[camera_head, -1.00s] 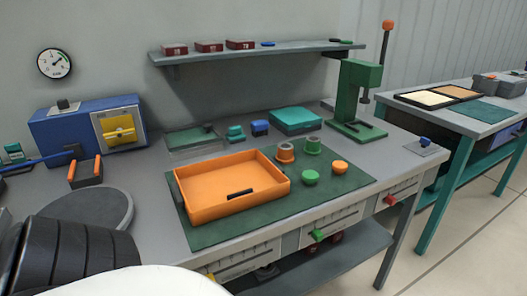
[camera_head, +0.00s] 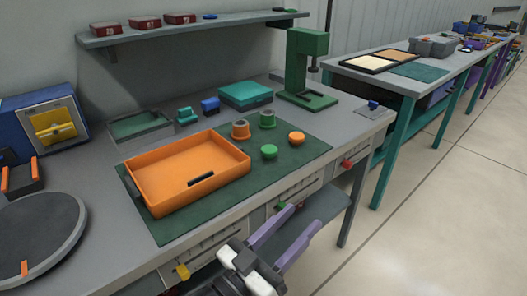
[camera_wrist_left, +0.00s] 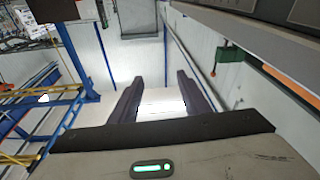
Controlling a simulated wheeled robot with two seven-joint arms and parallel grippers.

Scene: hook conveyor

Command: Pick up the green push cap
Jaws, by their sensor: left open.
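The green push cap (camera_head: 269,152) is a small round cap on the dark green mat (camera_head: 200,219), right of the orange tray (camera_head: 160,203). An orange cap (camera_head: 296,138) sits beside it, with an orange-and-grey button base (camera_head: 240,130) and a green-and-grey one (camera_head: 267,119) behind. My left gripper (camera_head: 305,216) is open and empty, with purple fingers, in front of the bench's front edge and apart from the cap. In the left wrist view, its two fingers (camera_wrist_left: 160,78) are spread with nothing between them; the cap does not show there. My right gripper is not in view.
The grey bench's front has drawers with green (camera_head: 281,207), red and yellow (camera_head: 182,271) handles. A green press (camera_head: 303,68) stands at the back right, near a teal box (camera_head: 246,95). A shelf (camera_head: 190,27) hangs above. The mat's right end is clear.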

